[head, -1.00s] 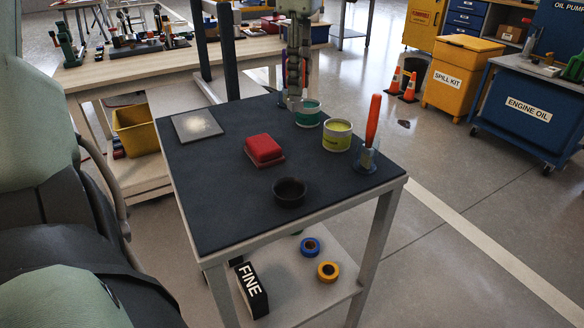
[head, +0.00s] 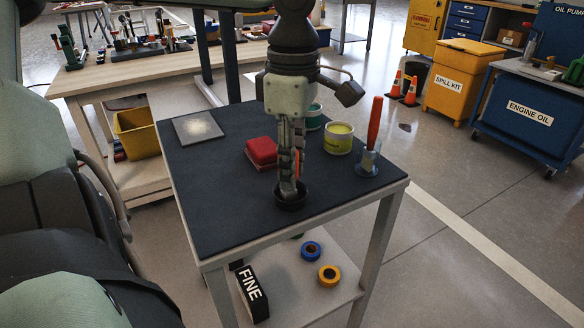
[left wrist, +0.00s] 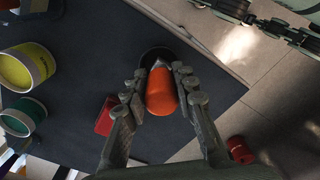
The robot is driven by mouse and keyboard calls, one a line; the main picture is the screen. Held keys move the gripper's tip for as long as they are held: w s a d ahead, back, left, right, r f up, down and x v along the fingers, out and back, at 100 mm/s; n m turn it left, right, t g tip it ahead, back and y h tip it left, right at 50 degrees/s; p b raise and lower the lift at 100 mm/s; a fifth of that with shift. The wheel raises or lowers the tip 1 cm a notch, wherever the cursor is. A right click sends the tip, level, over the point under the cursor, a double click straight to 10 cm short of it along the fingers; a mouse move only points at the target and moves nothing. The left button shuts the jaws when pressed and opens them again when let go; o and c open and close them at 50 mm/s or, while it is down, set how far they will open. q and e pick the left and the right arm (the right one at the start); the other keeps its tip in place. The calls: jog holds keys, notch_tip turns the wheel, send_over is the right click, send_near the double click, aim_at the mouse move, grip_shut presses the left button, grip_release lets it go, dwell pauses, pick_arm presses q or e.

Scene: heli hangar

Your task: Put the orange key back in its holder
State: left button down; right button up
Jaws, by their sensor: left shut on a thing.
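My left gripper (head: 290,185) reaches down over the small black cup (head: 291,205) near the table's front edge. In the left wrist view the gripper (left wrist: 158,90) is shut on an orange, rounded piece, the orange key (left wrist: 161,92). Only a thin orange strip of the key (head: 298,165) shows in the head view, between the fingers. The black cup (left wrist: 155,54) is partly hidden behind the key, so I cannot tell whether the key's lower end is inside it. Dark jointed parts at the top right of the left wrist view look like my right gripper (left wrist: 255,20); its opening is unclear.
A red block (head: 261,152) lies beside the gripper. A yellow-green tub (head: 338,140) and a green tub (head: 314,118) stand behind. An orange-handled tool (head: 374,122) stands upright in a blue-grey base at right. A grey plate (head: 198,128) lies at left.

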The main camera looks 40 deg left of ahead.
pick_arm(q)
jog(key=shift+f, duration=0.4)
jog(key=c, duration=1.2)
grip_release()
jog(key=shift+r, duration=0.1)
jog(key=shift+r, duration=0.25)
notch_tip(320, 180, up, 10)
jog(key=shift+r+p, duration=0.2)
jog(key=shift+p, duration=0.25)
jog(key=shift+r, duration=0.5)
pick_arm(e)
jog(key=shift+w+a+f, duration=0.1)
jog(key=shift+w+f, duration=0.05)
jog(key=shift+f, duration=0.4)
jog(key=shift+w+f, duration=0.15)
jog(key=shift+f, duration=0.4)
